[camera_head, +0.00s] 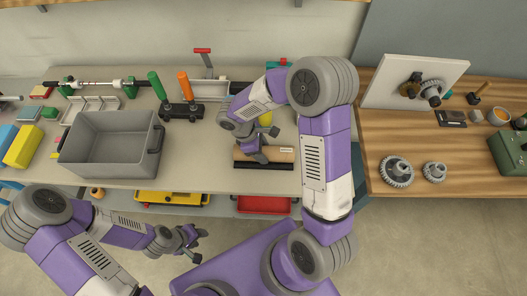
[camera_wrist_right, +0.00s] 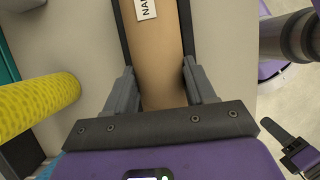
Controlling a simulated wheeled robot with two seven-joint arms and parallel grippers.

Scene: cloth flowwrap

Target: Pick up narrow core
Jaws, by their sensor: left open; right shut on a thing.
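The narrow core, a tan cardboard tube (camera_head: 282,153) with a white label, lies across the front of the grey table in a black cradle (camera_head: 262,166). In the right wrist view the tube (camera_wrist_right: 160,55) runs between the fingers, its label partly cut off, reading "NA…". My right gripper (camera_head: 258,155) is shut on the narrow core from above, one finger on each side. Dark cradle edges run along both sides of it; whether it is clear of the cradle I cannot tell. My left gripper (camera_head: 192,240) is open and empty, in front of the table edge.
A yellow textured roll (camera_wrist_right: 35,105) lies beside the right gripper. A grey bin (camera_head: 80,165) stands at the left of the table, with green and orange handled tools (camera_head: 182,108) behind. A wooden bench (camera_head: 450,180) with gears is at the right.

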